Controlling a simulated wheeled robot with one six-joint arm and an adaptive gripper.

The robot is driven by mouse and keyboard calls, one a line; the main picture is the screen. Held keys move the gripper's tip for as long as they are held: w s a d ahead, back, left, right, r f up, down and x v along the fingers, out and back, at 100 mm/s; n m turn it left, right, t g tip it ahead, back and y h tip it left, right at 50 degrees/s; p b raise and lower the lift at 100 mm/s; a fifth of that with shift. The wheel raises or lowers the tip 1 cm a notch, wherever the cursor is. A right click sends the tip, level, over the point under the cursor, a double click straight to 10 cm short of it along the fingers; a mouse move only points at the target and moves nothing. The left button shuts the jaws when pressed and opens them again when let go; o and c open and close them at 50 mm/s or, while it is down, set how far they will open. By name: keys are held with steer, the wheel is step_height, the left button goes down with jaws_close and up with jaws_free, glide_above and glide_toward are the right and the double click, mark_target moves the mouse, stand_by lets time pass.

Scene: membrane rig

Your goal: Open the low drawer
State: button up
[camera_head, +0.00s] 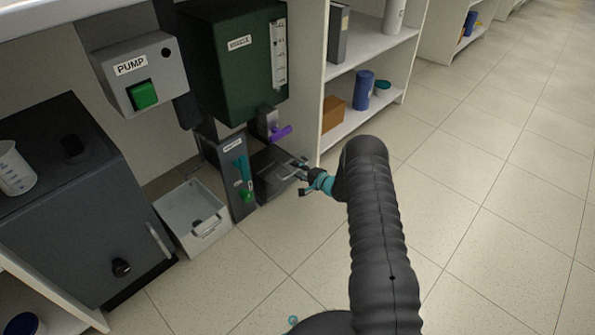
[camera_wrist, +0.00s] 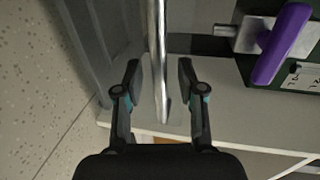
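The low drawer (camera_head: 272,173) is a dark grey unit near the floor under the green tank, with a silver bar handle on its front. In the wrist view the handle (camera_wrist: 158,45) is a long shiny bar running up the picture. My gripper (camera_wrist: 160,72) is open, with one finger on each side of the bar and a gap on both sides. In the head view my gripper (camera_head: 305,177) is at the handle, in front of the drawer. My arm comes in from the lower right. I cannot tell whether the drawer is fully shut.
A purple lever valve (camera_head: 279,131) sits just above the drawer, and it also shows in the wrist view (camera_wrist: 280,45). A grey panel (camera_head: 232,180) with teal and green parts stands left of the drawer. A white bin (camera_head: 205,237) is further left. Open floor lies right and in front.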

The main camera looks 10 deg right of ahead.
jaws_close()
